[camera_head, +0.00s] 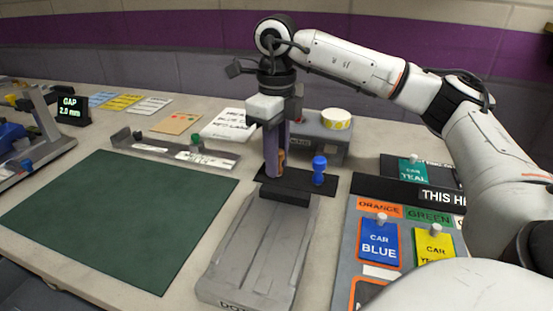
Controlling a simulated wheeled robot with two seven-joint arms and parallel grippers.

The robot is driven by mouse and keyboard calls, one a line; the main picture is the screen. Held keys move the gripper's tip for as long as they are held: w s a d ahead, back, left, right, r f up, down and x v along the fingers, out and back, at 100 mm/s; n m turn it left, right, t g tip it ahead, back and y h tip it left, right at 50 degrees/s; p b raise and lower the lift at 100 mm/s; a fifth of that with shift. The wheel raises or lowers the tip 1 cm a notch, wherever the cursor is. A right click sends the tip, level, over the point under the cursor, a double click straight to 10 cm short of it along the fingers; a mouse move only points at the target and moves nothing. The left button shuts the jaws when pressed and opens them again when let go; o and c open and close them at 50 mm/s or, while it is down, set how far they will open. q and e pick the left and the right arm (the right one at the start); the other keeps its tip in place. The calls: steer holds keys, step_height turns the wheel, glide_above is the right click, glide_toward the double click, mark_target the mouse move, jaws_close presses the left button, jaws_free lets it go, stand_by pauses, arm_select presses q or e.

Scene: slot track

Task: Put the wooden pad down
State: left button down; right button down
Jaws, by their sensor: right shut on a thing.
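My right gripper (274,174) points straight down near the middle of the view, above the far end of the grey slotted track (258,245). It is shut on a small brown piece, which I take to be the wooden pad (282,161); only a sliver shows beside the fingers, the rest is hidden. The fingertips are just over or at a black plate (298,181); I cannot tell whether the pad touches it. A blue peg-shaped handle (319,170) stands on that plate, right of the fingers. My left gripper is not in view.
A green mat (120,218) lies left of the track. At right, a board holds a blue car card (380,243) and a yellow one (434,247). A gap display (71,109) stands far left.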

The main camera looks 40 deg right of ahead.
steer(key=c, duration=1.6)
jaws_free()
steer(key=shift+f, duration=0.1)
steer(key=shift+o, duration=0.2)
steer(key=shift+r+p, duration=0.75)
steer(key=shift+r, duration=3.2)
